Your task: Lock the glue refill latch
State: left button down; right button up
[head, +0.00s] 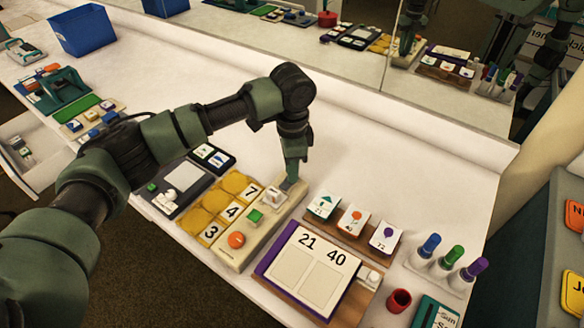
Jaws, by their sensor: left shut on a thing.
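My left gripper (291,183) points down at the far end of this panel, just beyond the whitish block. It is shut on a small part there, which I take to be the latch. The jaws hide most of that part, so its position cannot be read. My right gripper is not in view.
Yellow number tiles (222,206) lie left of the panel. A purple-edged board (308,270) with 21 and 40, picture cards (353,221), markers (451,257) and a red cup (398,300) stand to the right. A mirror runs behind. The counter behind the panel is clear.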

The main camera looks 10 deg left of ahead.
pick_arm(q)
jog(key=shift+r, duration=0.1)
dwell(0.7)
jog(key=shift+s+r+p, duration=0.1)
jog(key=shift+p, duration=0.35)
jog(key=shift+s+a+r+p, duration=0.2)
jog(key=shift+s+p, duration=0.3)
jog(key=shift+p, duration=0.5)
jog(key=shift+s+a+f+p, duration=0.15)
jog(key=shift+s+p, duration=0.1)
jog(key=shift+p, duration=0.1)
jog(key=shift+f, duration=0.25)
jog(key=c, duration=1.4)
grip_release()
jog(key=shift+s, duration=0.15)
jog(key=shift+o, duration=0.2)
jog(key=shift+r, duration=0.15)
